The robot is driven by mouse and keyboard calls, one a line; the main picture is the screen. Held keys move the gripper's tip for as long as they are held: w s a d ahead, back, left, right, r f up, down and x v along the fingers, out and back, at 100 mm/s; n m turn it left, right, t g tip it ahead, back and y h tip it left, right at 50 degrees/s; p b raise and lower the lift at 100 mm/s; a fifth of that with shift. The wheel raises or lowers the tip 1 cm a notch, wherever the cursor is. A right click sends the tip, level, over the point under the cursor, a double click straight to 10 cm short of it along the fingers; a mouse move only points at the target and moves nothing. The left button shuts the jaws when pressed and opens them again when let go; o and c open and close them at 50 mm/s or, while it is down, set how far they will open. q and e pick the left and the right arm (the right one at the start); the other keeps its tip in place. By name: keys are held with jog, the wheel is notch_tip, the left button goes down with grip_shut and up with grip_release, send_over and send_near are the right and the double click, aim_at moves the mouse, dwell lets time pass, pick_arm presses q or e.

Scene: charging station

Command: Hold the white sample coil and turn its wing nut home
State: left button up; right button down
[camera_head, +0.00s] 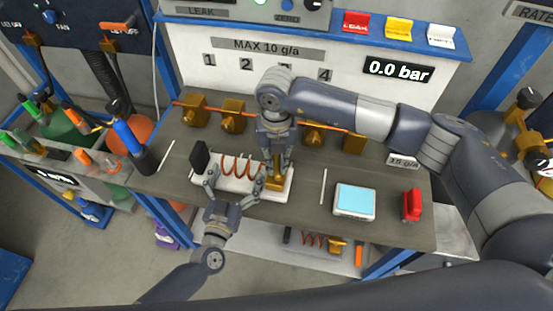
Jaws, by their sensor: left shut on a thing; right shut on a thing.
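The white sample coil (232,187) is a white block with copper-coloured windings, lying on the bench near its front edge. A black upright piece stands at its left end, and a brass fitting (275,183) is at its right end. My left gripper (230,191) reaches in from the front, shut on the white coil with fingers at its front side. My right gripper (278,164) points down from above, shut at the brass fitting. The wing nut is mostly hidden between its fingers and cannot be made out clearly.
Several brass valves on an orange line (230,116) stand behind the coil. A scale with a pale blue top (354,200) and a red object (411,205) are to the right. A blue-and-black cylinder (130,136) stands at the left. The gauge (399,69) reads 0.0 bar.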

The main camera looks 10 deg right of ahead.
aim_at(277, 164)
jog(key=shift+m, duration=0.6)
jog(key=c, duration=1.6)
grip_release()
jog(key=shift+o, duration=0.2)
notch_tip(277, 164, up, 12)
